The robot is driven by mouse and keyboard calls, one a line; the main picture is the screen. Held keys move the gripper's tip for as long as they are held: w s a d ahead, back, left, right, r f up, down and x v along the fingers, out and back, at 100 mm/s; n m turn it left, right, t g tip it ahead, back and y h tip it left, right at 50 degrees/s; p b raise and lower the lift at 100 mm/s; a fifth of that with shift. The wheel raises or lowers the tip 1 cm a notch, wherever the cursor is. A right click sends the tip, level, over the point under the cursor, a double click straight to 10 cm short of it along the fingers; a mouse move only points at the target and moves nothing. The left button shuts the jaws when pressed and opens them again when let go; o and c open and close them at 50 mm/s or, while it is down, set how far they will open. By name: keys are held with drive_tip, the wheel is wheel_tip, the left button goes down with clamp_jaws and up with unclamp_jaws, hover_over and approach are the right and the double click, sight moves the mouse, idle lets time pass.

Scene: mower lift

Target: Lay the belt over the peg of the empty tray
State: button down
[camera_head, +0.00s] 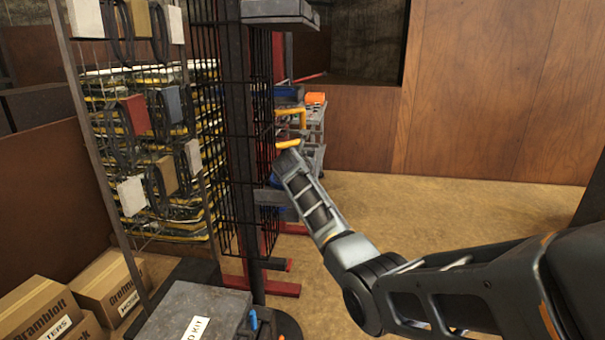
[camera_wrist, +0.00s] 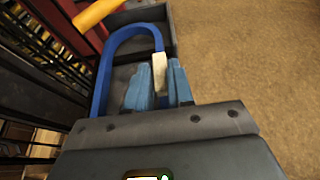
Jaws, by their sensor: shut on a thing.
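In the wrist view my gripper (camera_wrist: 166,85) is shut, its blue fingertips on the cream tab (camera_wrist: 160,73) of a blue belt (camera_wrist: 104,70). The belt is a tall open loop, curving up and to the left of the fingers. It shows against a dark grey tray (camera_wrist: 168,14); I cannot tell whether it touches the tray. No peg can be made out there, and the tray's near part is hidden by my gripper.
A wire-mesh cage with a dark post (camera_head: 240,130) stands left of my arm. A rack holds black loops with coloured blocks, including a red block (camera_head: 133,115). Cardboard boxes (camera_head: 110,287) and a grey case marked KIT (camera_head: 175,312) are below. Floor at right is clear.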

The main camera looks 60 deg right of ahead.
drive_tip(key=c, duration=1)
unclamp_jaws()
drive_tip(key=v, duration=1.2)
drive_tip(key=shift+r, duration=0.1)
